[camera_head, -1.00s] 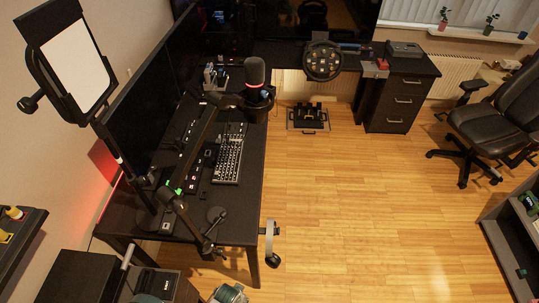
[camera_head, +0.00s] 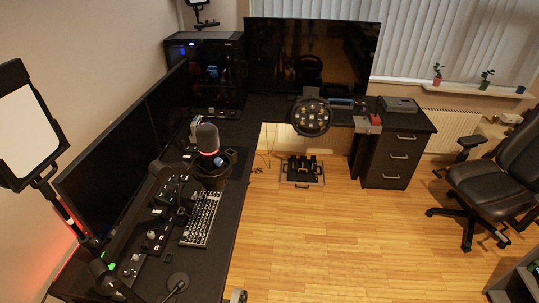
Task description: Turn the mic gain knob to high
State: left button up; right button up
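A dark microphone (camera_head: 207,138) with a red ring hangs on a black boom arm (camera_head: 143,205) over the left desk. Small dark control boxes (camera_head: 153,238) with light knobs or buttons lie in a row between the monitors and the keyboard. I cannot tell which of these small controls is the mic gain knob, or how it is set. The boom arm hides part of that row. Neither of my grippers is in view.
A white keyboard (camera_head: 200,218) lies on the desk, with monitors (camera_head: 105,185) behind. A steering wheel (camera_head: 311,117) is at the back desk, pedals (camera_head: 302,170) below. A drawer unit (camera_head: 390,158) and office chair (camera_head: 508,180) stand right. The wooden floor (camera_head: 350,240) is open.

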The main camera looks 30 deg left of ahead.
aim_at(218, 162)
jog(key=i+l, duration=0.2)
jog(key=i, duration=0.2)
jog(key=i+l, duration=0.2)
jog(key=i, duration=0.2)
jog(key=i+l+u, duration=0.1)
jog(key=i, duration=0.3)
jog(key=i+u, duration=0.2)
jog(key=u, duration=0.2)
jog(key=i+u, duration=0.25)
jog(key=u, duration=0.15)
jog(key=i+l+u, duration=0.1)
jog(key=u, duration=0.3)
jog(key=i+l+u, duration=0.25)
jog(key=u, duration=0.15)
jog(key=i+l+u, duration=0.2)
jog(key=u, duration=0.2)
